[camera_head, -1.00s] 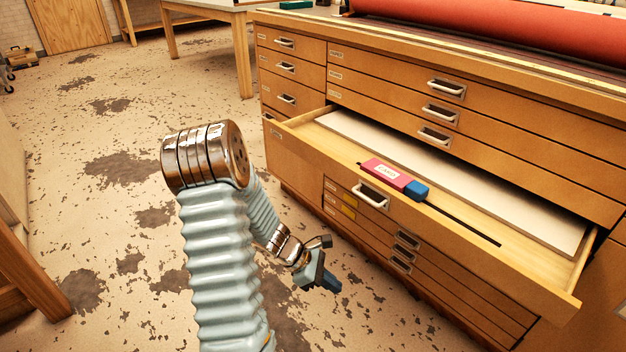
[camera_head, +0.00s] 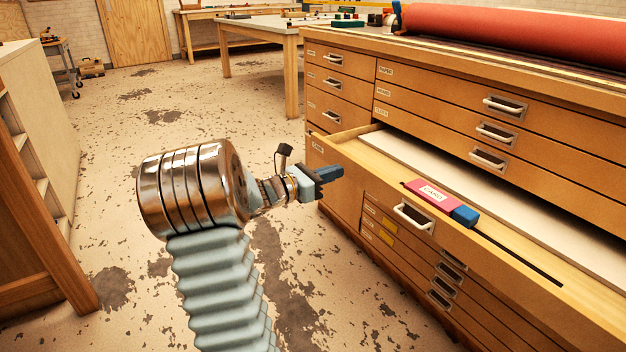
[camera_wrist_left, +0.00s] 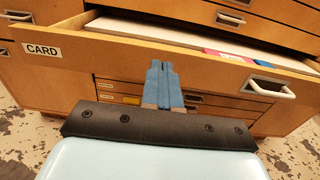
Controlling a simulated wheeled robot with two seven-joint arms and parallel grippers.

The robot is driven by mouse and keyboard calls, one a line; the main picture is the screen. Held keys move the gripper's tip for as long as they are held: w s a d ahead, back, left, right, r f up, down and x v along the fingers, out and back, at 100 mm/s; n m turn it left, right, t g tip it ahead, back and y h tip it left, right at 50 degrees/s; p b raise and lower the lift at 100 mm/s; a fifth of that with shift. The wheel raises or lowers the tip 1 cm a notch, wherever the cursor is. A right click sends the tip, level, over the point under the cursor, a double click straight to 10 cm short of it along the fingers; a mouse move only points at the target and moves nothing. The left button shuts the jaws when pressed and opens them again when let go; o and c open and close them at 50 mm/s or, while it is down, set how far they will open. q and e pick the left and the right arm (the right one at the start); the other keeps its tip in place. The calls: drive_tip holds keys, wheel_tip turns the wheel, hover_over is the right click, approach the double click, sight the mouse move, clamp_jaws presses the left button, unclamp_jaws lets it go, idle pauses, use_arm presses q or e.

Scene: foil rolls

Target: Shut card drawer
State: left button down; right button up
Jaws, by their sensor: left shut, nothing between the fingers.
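The card drawer (camera_head: 480,246) is pulled out of the wooden cabinet, with pale card sheets (camera_head: 470,185) inside. In the left wrist view its front (camera_wrist_left: 150,57) carries a "CARD" label (camera_wrist_left: 42,50) and a metal handle (camera_wrist_left: 270,88) at the right. The handle also shows in the head view (camera_head: 413,217). My left gripper (camera_head: 338,172) is shut and empty, just in front of the drawer front near its left end. Its blue fingers (camera_wrist_left: 163,70) overlap the drawer front in the wrist view; I cannot tell if they touch. My right gripper is not in view.
A red roll (camera_head: 500,35) lies on the cabinet top. A wooden shelf unit (camera_head: 40,150) stands at the left. The floor between is clear.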

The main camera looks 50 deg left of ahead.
sight(357, 165)
use_arm(q)
drive_tip(key=shift+w+d, duration=0.15)
drive_tip(key=shift+w, duration=2.1)
drive_tip(key=shift+w, duration=0.1)
drive_tip(key=shift+w+d, duration=0.1)
drive_tip(key=shift+w, duration=0.15)
drive_tip(key=w, duration=0.6)
drive_tip(key=w+d, duration=0.1)
drive_tip(key=w, duration=1.1)
drive_tip(key=shift+w+d, duration=0.15)
drive_tip(key=shift+d, duration=0.05)
drive_tip(key=shift+w, duration=0.9)
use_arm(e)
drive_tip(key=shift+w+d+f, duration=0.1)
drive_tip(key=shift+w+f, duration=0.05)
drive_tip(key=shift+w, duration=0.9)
